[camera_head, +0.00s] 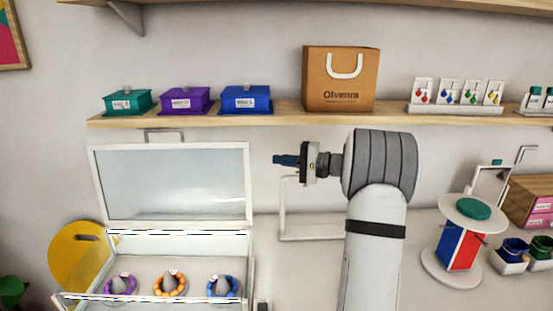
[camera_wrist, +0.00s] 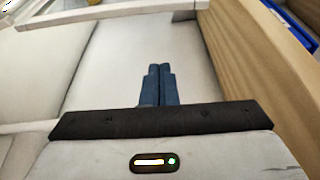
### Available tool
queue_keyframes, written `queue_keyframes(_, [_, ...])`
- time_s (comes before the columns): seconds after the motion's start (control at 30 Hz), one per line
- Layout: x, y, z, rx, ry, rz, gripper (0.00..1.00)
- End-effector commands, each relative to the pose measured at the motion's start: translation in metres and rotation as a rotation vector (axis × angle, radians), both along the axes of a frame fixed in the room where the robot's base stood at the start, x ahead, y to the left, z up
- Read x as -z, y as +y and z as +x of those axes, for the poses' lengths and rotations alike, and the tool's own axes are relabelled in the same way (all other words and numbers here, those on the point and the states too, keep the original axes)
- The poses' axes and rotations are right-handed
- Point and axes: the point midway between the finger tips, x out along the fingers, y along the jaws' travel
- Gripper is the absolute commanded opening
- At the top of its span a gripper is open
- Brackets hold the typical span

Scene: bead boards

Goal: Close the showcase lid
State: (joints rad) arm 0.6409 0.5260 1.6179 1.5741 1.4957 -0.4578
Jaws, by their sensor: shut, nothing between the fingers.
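The showcase lid (camera_head: 172,185) is a white-framed clear panel in the head view. It stands raised, nearly upright, at the back of the showcase (camera_head: 246,272). Inside the showcase lie a purple bracelet (camera_head: 121,285), an orange bracelet (camera_head: 170,283) and a blue bracelet (camera_head: 221,286) on stands. My gripper (camera_head: 280,160) is shut and empty, to the right of the lid's upper right corner and apart from it in the picture, pointing left. In the wrist view, my gripper's blue fingers (camera_wrist: 159,85) are together, with pale surfaces beyond them.
A wooden shelf (camera_head: 290,114) runs above the lid, with green (camera_head: 127,103), purple (camera_head: 185,101) and blue (camera_head: 245,99) boxes and a paper bag (camera_head: 340,80). A red and blue display stand (camera_head: 461,246) is at the right. A yellow disc (camera_head: 72,262) is behind the showcase's left side.

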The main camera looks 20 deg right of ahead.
Motion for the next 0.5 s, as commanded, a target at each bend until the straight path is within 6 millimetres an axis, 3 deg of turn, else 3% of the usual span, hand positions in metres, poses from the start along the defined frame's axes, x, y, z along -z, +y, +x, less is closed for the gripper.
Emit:
queue_keyframes(0.37, [-0.001,0.054,0.05,0.01,0.002,0.0,0.0])
queue_keyframes(0.5, [-0.003,0.06,0.033,0.017,0.004,0.0,0.0])
